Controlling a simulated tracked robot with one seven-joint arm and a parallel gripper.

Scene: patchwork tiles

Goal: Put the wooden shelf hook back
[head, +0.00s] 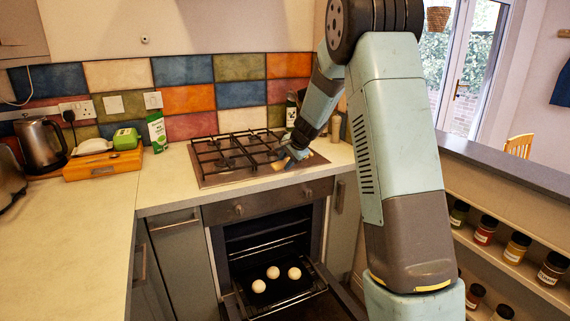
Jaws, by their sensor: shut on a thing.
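My gripper (287,159) is small in the head view, over the front right part of the gas hob. It is shut on a small tan piece (279,164) that looks like the wooden shelf hook. Only a little of this piece shows, and its full shape is too small to make out. I cannot tell whether it touches the hob.
The hob (215,180) has black grates. Below it the oven door (290,305) is open, with three pale round items (273,272) on a dark tray. A shelf with spice jars (515,248) is at right. The left worktop (70,230) has free room.

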